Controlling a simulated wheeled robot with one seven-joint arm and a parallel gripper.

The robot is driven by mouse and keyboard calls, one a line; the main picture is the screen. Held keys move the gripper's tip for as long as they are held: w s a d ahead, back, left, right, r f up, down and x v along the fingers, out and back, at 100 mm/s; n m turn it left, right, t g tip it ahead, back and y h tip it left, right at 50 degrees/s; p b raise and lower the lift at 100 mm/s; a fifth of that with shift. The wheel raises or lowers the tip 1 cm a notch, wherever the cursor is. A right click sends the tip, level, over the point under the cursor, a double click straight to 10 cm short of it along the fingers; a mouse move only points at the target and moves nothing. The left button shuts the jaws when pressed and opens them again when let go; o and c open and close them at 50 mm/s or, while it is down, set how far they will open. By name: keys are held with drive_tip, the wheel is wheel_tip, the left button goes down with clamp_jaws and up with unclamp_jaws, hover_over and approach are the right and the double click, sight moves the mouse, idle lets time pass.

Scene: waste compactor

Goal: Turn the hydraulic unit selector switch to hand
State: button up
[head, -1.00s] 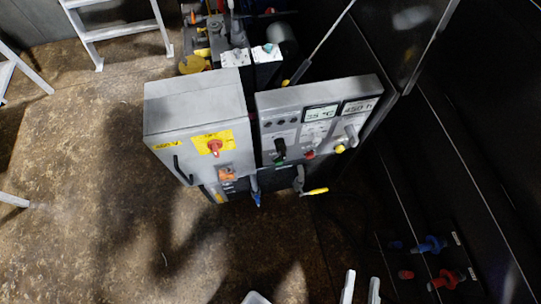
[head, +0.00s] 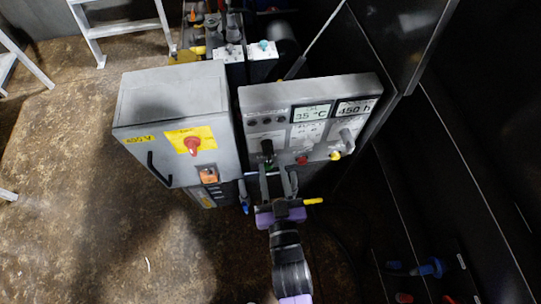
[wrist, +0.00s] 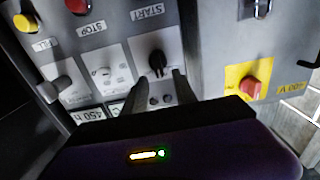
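A black selector knob (head: 267,148) sits on the left part of the grey control panel (head: 290,95), above a green button. It also shows in the wrist view (wrist: 156,62), on a pale plate near the START label. A grey knob (head: 346,136) is on the right side of the same panel and also in the wrist view (wrist: 60,84). The small lettering at the knobs is too blurred to read. My gripper (head: 275,170) is in front of the panel, just below the black knob. In the wrist view, my gripper (wrist: 157,80) is open, its fingertips on either side of the black knob's near end; contact is unclear.
A grey cabinet (head: 170,95) with a red switch (head: 193,145) on a yellow plate stands left of the panel. A red STOP button (head: 303,158) and a yellow button (head: 335,155) are right of the black knob. A dark wall borders the right; open floor lies left.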

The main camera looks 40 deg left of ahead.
sight(270, 161)
drive_tip(key=shift+x, duration=2.35)
clamp_jaws()
